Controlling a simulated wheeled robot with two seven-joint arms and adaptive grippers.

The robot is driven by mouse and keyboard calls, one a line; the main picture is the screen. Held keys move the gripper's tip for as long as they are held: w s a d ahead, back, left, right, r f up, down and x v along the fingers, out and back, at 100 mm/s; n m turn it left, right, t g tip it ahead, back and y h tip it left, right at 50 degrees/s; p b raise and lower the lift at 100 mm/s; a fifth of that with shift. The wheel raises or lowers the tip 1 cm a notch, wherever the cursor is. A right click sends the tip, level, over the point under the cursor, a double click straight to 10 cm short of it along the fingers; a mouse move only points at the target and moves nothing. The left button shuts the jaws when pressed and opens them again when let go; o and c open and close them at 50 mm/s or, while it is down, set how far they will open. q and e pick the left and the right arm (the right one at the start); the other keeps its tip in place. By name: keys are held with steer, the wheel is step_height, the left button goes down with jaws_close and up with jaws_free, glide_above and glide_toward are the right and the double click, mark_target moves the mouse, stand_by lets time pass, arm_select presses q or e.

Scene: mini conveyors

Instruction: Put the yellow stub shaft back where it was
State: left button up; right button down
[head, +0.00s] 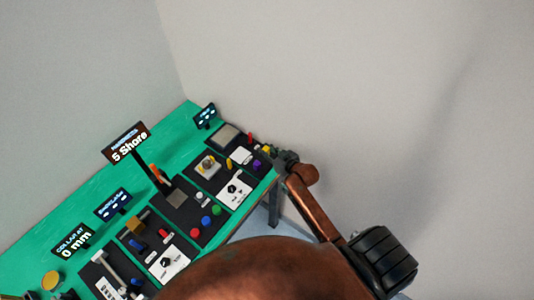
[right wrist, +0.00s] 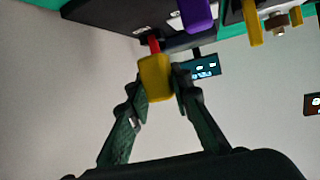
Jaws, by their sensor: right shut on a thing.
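The yellow stub shaft (right wrist: 155,77) is between the fingertips of my right gripper (right wrist: 158,82) in the right wrist view. The gripper is shut on it. In the head view my right gripper (head: 279,157) is at the far right end of the green table, beside the dark panel there, with a small bit of yellow (head: 267,149) at its tips. A red peg (right wrist: 153,45) shows just behind the shaft in the right wrist view. I cannot tell whether the shaft touches the panel. My left gripper is not in view.
A purple piece (head: 257,163) stands close to my right gripper. Another yellow piece (head: 229,162) is further left, near a white block (head: 208,166). Dark panels with knobs and coloured pegs, and several small sign displays, line the green table (head: 100,210).

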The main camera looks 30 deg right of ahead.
mark_target(267, 149)
steer(key=w+d+f, duration=0.1)
steer(key=w+f, duration=0.1)
steer(key=f, duration=0.1)
steer(key=shift+d, duration=0.35)
steer(key=shift+f, duration=1.45)
steer(key=shift+f, duration=0.1)
steer(key=c, duration=1.7)
jaws_free()
steer(key=shift+c, duration=0.2)
steer(key=shift+s, duration=0.15)
steer(key=v, duration=1.2)
